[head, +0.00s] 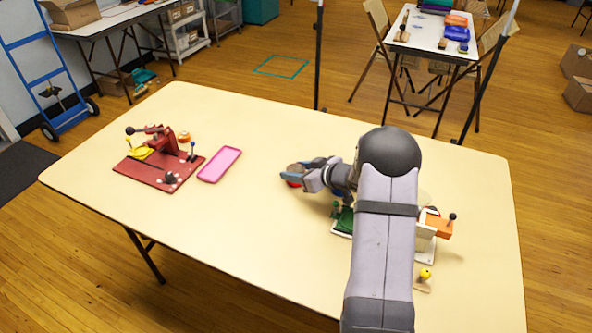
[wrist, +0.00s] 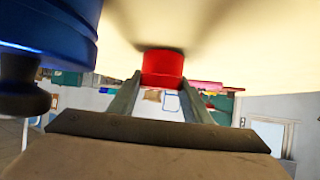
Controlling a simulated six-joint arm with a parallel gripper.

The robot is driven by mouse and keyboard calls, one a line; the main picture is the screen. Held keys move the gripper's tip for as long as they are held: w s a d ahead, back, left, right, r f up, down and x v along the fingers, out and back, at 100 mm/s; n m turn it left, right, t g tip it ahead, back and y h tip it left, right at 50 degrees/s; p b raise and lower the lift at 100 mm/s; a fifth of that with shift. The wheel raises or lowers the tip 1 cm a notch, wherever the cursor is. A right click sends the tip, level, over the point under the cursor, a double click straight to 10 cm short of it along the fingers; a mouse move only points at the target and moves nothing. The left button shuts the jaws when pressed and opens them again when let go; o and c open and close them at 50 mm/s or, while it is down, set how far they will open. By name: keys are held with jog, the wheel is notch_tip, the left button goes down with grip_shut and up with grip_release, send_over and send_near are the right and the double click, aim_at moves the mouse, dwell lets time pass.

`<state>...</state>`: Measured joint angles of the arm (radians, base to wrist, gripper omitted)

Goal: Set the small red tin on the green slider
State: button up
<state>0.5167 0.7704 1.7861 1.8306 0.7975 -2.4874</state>
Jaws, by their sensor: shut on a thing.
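The small red tin (wrist: 162,67) is between the two fingers of my gripper (wrist: 163,95) in the wrist view. The fingers are shut on its sides. In the head view only a bit of red (head: 294,184) shows below my gripper (head: 298,175), near the middle of the table. A dark shadow lies close to the tin; I cannot tell if it touches the table. The green slider (head: 345,220) is to the right of and nearer than my gripper, on a white-based fixture, partly hidden by my arm.
A blue round thing (wrist: 45,45) is close at the left in the wrist view. A red fixture (head: 160,172) and a pink tray (head: 220,164) are on the table's left. An orange block (head: 437,226) and a yellow-knobbed piece (head: 424,275) are at the right. The near left tabletop is clear.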

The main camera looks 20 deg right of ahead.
jog(key=shift+f+b, duration=0.15)
jog(key=shift+b, duration=0.2)
jog(key=o, duration=1.1)
jog(key=shift+c, duration=0.2)
jog(key=shift+r+p, duration=0.2)
jog(key=shift+p, duration=0.1)
jog(key=shift+s+r, duration=0.1)
jog(key=shift+o, duration=0.3)
jog(key=b+v, duration=0.1)
jog(key=v, duration=0.6)
jog(key=shift+s+b, duration=0.15)
jog(key=shift+b, duration=0.2)
